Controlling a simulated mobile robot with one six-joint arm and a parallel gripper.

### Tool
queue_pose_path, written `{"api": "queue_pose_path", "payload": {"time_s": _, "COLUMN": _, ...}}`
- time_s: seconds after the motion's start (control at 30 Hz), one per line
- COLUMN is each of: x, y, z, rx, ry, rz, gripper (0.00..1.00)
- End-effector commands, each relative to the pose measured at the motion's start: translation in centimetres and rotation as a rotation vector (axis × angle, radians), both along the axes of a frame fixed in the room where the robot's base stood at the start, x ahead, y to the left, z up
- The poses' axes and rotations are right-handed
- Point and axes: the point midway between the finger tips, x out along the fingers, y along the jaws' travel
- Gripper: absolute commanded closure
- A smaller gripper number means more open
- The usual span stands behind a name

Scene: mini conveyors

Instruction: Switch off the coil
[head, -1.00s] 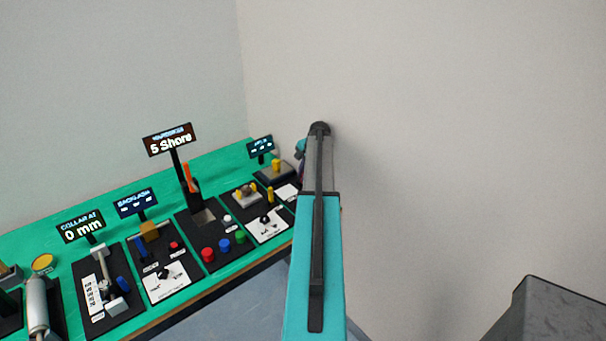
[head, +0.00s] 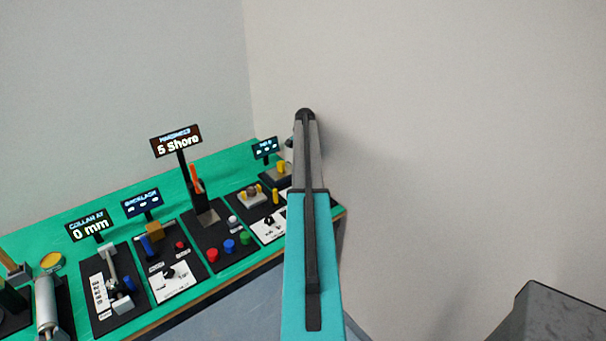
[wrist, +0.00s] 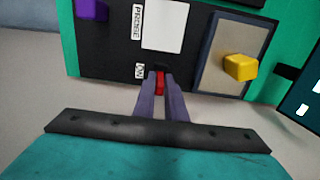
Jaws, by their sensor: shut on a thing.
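In the wrist view my gripper (wrist: 160,84) is shut on a small red switch piece (wrist: 160,80) at the edge of a black panel (wrist: 113,47). One finger is on each side of it. No label naming a coil is readable, and the switch's setting cannot be told. In the head view my arm hides the gripper and the switch.
The wrist view also shows a purple block (wrist: 91,9), a white plate (wrist: 164,26) and a yellow knob (wrist: 240,67). In the head view, a green bench (head: 226,167) carries several black stations with signs. A plain wall (head: 430,120) stands behind my arm.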

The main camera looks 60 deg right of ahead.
Motion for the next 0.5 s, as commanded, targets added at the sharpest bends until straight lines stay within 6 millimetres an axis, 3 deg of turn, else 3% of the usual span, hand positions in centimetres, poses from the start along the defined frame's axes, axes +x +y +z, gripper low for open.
{"api": "queue_pose_path", "payload": {"time_s": 0.27, "x": 0.43, "y": -0.52, "z": 0.49, "rx": -0.016, "ry": -0.009, "rz": 0.001, "gripper": 1.0}}
{"api": "queue_pose_path", "payload": {"time_s": 0.3, "x": 0.44, "y": -0.52, "z": 0.49, "rx": -0.016, "ry": -0.009, "rz": 0.002, "gripper": 0.87}}
{"api": "queue_pose_path", "payload": {"time_s": 0.4, "x": 0.44, "y": -0.49, "z": 0.45, "rx": -0.015, "ry": -0.01, "rz": 0.002, "gripper": 0.7}}
{"api": "queue_pose_path", "payload": {"time_s": 0.5, "x": 0.37, "y": -0.38, "z": 0.31, "rx": -0.012, "ry": -0.009, "rz": 0.002, "gripper": 0.7}}
